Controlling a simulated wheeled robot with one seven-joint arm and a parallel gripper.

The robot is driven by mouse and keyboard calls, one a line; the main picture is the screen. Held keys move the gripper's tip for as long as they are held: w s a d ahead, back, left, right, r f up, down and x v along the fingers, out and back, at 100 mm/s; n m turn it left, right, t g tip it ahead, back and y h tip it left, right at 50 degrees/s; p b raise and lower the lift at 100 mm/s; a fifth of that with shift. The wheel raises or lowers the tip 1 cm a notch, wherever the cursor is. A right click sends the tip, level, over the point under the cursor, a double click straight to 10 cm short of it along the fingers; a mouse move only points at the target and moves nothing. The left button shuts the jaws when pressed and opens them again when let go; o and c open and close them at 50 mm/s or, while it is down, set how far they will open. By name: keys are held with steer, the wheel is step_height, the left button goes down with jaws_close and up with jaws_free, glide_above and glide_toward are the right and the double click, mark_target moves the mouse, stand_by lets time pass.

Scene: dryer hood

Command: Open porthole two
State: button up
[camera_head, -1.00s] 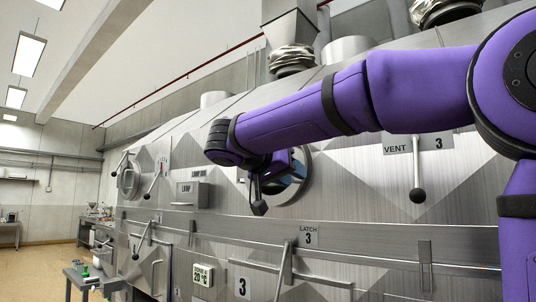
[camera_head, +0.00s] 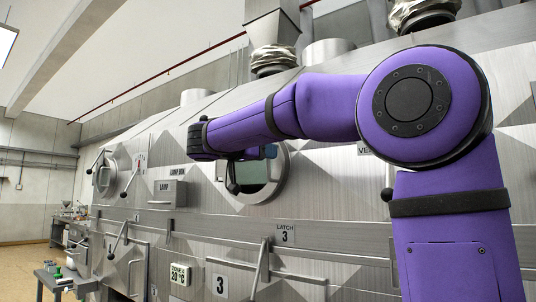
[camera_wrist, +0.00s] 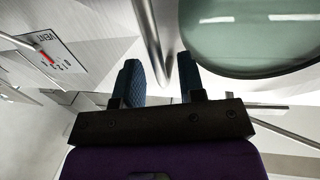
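A round porthole (camera_head: 272,187) with a metal rim and greenish glass is in the steel wall near the middle of the head view. No number is readable on it. Its glass (camera_wrist: 250,32) fills the upper right of the wrist view. My gripper (camera_wrist: 163,78) is open beside the porthole, its two dark fingers apart. A metal rod (camera_wrist: 149,35) runs down between the fingers in the wrist view; I cannot tell whether they touch it. In the head view my arm hides the porthole's upper left edge and most of the gripper.
Another porthole (camera_head: 106,178) is farther left. A lamp box (camera_head: 171,193) sticks out between the two. A rail and a latch 3 lever (camera_head: 258,270) are below. A vent plate (camera_wrist: 45,52) shows left in the wrist view. A small table (camera_head: 55,279) stands at lower left.

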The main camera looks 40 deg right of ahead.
steer(key=shift+w+d, duration=0.1)
steer(key=shift+d, duration=0.7)
steer(key=shift+c, duration=0.4)
jaws_close()
